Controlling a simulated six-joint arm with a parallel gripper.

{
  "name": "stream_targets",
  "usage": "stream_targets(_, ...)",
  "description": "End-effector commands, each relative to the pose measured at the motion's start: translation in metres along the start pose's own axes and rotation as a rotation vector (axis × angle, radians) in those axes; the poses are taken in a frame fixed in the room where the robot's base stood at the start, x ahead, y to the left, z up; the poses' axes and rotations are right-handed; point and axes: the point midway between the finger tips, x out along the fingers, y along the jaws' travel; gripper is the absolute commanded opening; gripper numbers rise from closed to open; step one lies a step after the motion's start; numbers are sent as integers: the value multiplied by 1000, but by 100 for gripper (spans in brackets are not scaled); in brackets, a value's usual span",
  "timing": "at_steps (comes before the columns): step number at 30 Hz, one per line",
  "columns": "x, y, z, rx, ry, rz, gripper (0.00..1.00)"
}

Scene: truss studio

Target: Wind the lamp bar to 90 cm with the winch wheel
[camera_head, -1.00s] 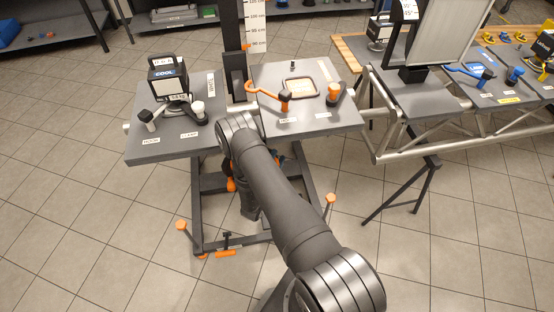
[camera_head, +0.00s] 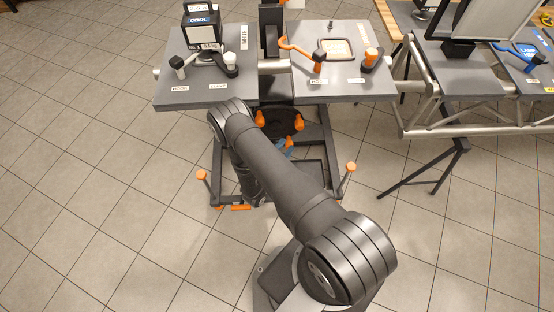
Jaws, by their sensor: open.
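A silver tube (camera_head: 273,66), which may be the lamp bar, shows between two grey plates, the left plate (camera_head: 190,97) and the right plate (camera_head: 345,90). The dark mast (camera_head: 271,18) stands behind it, cut off by the top edge. No height scale shows now. A dark round shape (camera_head: 282,117) with orange parts beside it sits low between the plates; I cannot tell whether it is the winch wheel. My arm reaches across the front of the stand and bends down behind its own links. My gripper is not visible.
A lamp (camera_head: 203,27) labelled COOL and a white-tipped handle (camera_head: 230,63) are on the left plate. A truss (camera_head: 475,120) on a trestle stands at right. Orange-knobbed feet (camera_head: 202,176) stick up in front; the left floor is clear.

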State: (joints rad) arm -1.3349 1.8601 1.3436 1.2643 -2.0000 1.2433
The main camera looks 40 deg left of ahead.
Motion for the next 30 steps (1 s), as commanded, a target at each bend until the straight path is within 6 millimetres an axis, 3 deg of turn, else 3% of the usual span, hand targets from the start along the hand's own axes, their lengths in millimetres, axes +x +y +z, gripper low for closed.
stream_targets(3,-22,0,1,1,-3,-1,51)
stream_targets(9,-44,0,1,2,-2,-1,51)
stream_targets(22,-51,0,0,1,1,0,51)
stream_targets(26,-48,-1,1,6,-12,-3,26)
stream_targets(30,-28,-3,3,34,-92,-13,0)
